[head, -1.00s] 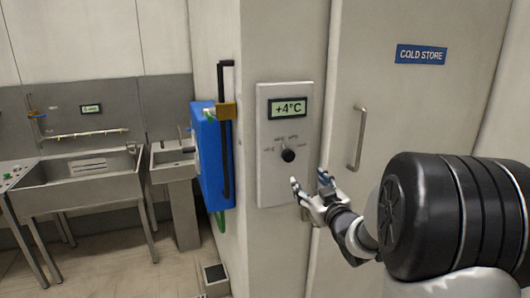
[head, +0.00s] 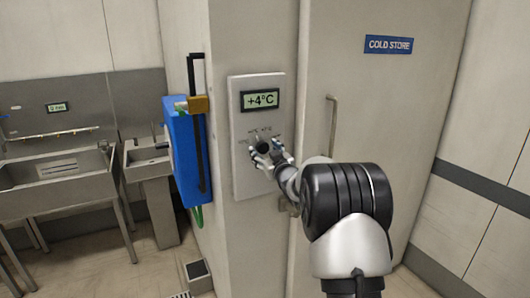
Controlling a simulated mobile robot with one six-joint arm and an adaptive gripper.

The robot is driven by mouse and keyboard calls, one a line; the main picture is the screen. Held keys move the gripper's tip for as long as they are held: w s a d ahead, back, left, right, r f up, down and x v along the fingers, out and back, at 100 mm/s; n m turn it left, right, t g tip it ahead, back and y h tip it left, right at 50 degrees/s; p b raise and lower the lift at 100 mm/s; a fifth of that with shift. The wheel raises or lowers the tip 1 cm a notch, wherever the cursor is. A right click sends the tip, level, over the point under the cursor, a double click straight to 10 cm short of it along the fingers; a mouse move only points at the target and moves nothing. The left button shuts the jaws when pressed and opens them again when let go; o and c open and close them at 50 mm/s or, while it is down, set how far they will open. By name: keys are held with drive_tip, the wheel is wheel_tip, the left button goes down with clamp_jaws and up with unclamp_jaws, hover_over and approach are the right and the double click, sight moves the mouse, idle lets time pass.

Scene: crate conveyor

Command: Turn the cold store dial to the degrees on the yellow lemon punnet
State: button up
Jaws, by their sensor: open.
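The cold store dial (head: 263,148) is a dark round knob on a pale wall panel (head: 243,183). Small marks ring the dial, too small to read. The display (head: 260,99) above it reads +4°C. My gripper (head: 266,158) is open at the dial, with its fingers around the dial's lower side; I cannot tell whether they touch it. The yellow lemon punnet is not in view.
The cold store door with a vertical handle (head: 332,125) and a blue COLD STORE sign (head: 388,44) is right of the panel. A blue box (head: 185,155) hangs on the wall to the left. Steel sinks (head: 60,182) stand further left.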

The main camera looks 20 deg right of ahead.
drive_tip(key=shift+w, duration=0.25)
drive_tip(key=shift+c, duration=0.4)
drive_tip(key=c, duration=1)
